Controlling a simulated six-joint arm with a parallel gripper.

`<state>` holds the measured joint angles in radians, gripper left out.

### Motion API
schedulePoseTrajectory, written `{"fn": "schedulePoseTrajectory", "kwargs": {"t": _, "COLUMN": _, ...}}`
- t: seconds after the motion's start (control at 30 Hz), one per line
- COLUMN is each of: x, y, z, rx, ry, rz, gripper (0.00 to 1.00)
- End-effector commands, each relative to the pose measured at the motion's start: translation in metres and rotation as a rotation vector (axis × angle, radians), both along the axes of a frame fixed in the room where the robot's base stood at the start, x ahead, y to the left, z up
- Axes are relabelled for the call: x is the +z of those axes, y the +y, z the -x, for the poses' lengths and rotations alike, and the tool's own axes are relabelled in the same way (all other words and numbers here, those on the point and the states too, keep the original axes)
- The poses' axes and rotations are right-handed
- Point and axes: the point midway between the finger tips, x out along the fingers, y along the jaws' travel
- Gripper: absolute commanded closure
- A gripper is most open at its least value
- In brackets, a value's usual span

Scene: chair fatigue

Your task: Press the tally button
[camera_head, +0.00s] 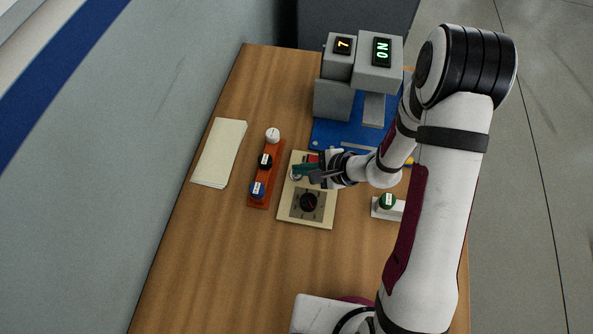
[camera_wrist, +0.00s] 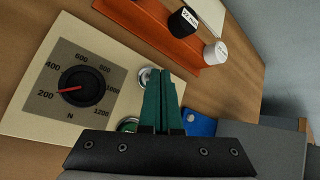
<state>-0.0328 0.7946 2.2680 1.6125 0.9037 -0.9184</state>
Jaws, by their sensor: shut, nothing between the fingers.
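A cream control panel (camera_head: 287,214) lies on the table, with a dark dial (camera_wrist: 80,87) whose red pointer is near 200. A round silver-rimmed button (camera_wrist: 146,77) sits on the panel beside my fingertips. A green round button (camera_wrist: 129,124) on the panel is partly hidden behind my gripper. I read no tally label on either. My gripper (camera_wrist: 163,76) has green fingers, shut and empty, and it also shows over the panel's far part in the head view (camera_head: 297,170). I cannot tell whether the fingertips touch the silver-rimmed button.
An orange strip (camera_head: 258,203) carries white, black and blue knobs left of the panel. A paper pad (camera_head: 218,153) lies further left. A grey machine (camera_head: 332,98) on a blue base shows 7 and ON. The front-left table is clear.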

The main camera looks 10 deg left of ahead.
Motion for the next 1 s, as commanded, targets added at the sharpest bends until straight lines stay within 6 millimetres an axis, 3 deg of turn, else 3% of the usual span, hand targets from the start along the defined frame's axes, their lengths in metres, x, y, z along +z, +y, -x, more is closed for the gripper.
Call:
{"fn": "schedulePoseTrajectory", "kwargs": {"t": 0.43, "x": -0.001, "y": 0.0, "z": 0.0, "rx": 0.0, "ry": 0.0, "rz": 0.0, "gripper": 1.0}}
{"fn": "schedulePoseTrajectory", "kwargs": {"t": 0.73, "x": 0.014, "y": 0.0, "z": 0.0, "rx": -0.001, "ry": 0.001, "rz": 0.0, "gripper": 1.0}}
{"fn": "schedulePoseTrajectory", "kwargs": {"t": 1.0, "x": 0.015, "y": 0.0, "z": 0.0, "rx": 0.0, "ry": 0.0, "rz": 0.0, "gripper": 1.0}}
